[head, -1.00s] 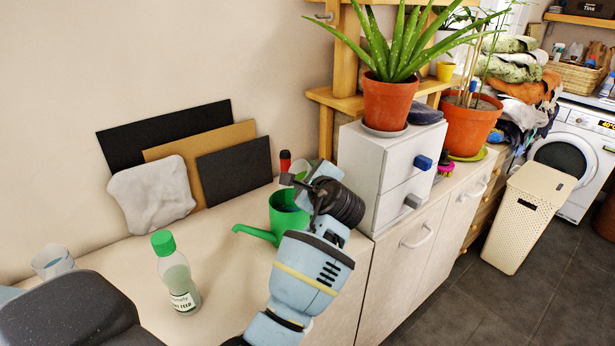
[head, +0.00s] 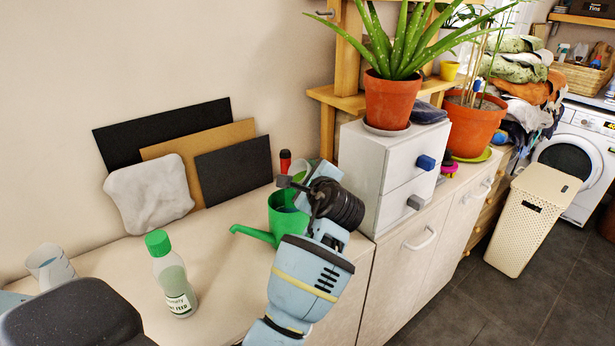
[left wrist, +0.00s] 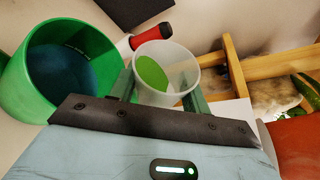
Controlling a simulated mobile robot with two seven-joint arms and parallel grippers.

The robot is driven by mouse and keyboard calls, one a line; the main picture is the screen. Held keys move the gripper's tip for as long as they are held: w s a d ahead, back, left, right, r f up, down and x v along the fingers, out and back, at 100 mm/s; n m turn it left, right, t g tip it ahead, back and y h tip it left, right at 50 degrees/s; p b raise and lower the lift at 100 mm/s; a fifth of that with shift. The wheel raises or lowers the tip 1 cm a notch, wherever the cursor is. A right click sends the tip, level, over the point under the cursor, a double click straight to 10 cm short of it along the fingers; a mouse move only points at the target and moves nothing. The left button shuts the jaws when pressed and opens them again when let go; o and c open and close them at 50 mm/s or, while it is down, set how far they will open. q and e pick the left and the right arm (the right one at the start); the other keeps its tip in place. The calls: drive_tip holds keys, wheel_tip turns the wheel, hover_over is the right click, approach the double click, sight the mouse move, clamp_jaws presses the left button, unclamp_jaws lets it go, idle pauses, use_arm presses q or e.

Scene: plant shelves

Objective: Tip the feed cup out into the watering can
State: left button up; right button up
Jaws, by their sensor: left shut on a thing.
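The green watering can (head: 287,217) stands on the cabinet top, its spout pointing left. In the left wrist view its open mouth (left wrist: 62,70) is at the left, with dark bluish content inside. My left gripper (left wrist: 163,82) is shut on the feed cup (left wrist: 166,64), a translucent cup with green liquid in it. The cup is beside the can's rim, to its right in the wrist view. In the head view my wrist and gripper hide much of the cup and part of the can. I cannot tell how far the cup is tilted. My right gripper is not in view.
A plant feed bottle (head: 173,278) with a green cap stands left of the can. A white drawer unit (head: 395,170) carrying a potted aloe (head: 388,104) stands close on the right. Boards (head: 236,172) lean on the wall.

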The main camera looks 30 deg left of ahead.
use_arm(q)
drive_tip(key=shift+b, duration=0.35)
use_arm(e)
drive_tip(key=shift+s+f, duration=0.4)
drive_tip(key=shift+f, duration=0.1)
use_arm(q)
drive_tip(key=shift+r+n+t, duration=0.1)
drive_tip(key=shift+n+t, duration=0.2)
drive_tip(key=shift+n, duration=0.3)
drive_tip(key=shift+s+n+t, duration=0.1)
drive_tip(key=shift+n+t, duration=0.2)
drive_tip(key=shift+f+n, duration=0.25)
drive_tip(key=shift+n, duration=0.35)
drive_tip(key=shift+s+a+n+t, duration=0.1)
drive_tip(key=shift+n+t, duration=0.3)
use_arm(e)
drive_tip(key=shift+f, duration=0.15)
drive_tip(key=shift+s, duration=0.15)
